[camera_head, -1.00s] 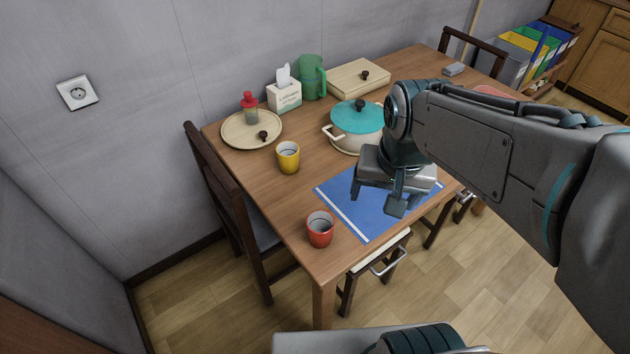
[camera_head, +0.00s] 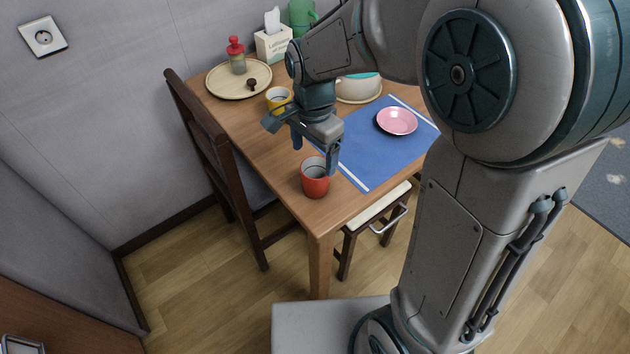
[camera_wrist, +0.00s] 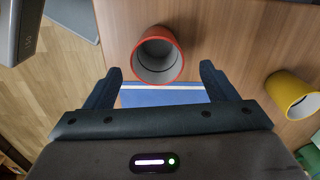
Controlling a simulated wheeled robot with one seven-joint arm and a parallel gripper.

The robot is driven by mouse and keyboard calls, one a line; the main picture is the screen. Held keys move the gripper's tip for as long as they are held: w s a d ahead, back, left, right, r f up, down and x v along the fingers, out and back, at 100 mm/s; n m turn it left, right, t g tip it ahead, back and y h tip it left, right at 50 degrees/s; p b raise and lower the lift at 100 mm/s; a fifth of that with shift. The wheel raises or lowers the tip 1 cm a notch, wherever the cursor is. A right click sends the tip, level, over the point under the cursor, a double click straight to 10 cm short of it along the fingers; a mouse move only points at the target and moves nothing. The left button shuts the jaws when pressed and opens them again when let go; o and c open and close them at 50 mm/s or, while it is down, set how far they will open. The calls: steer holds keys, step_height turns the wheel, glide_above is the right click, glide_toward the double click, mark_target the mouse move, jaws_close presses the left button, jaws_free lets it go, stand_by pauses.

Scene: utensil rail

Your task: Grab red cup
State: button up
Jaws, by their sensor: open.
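The red cup (camera_head: 315,181) stands upright and empty near the front corner of the wooden table. It also shows in the wrist view (camera_wrist: 139,68), just beyond the fingertips and between their lines. My gripper (camera_head: 314,158) is open and empty, its fingers pointing down just above and behind the cup. In the wrist view my gripper (camera_wrist: 158,76) has its two fingers spread on either side below the cup's rim. I cannot tell whether either finger touches the cup.
A yellow cup (camera_head: 274,97) stands behind the gripper; a blue mat (camera_head: 377,157) with a pink plate (camera_head: 397,121) lies to the right. A round tray (camera_head: 222,88) and tissue box (camera_head: 272,44) are at the back. A chair (camera_head: 213,137) stands left, a stool (camera_head: 381,204) in front.

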mark_target(316, 173)
step_height(316, 173, down, 7)
steer(key=shift+d+b, duration=0.15)
steer(key=shift+b, duration=0.5)
steer(key=c, duration=1.1)
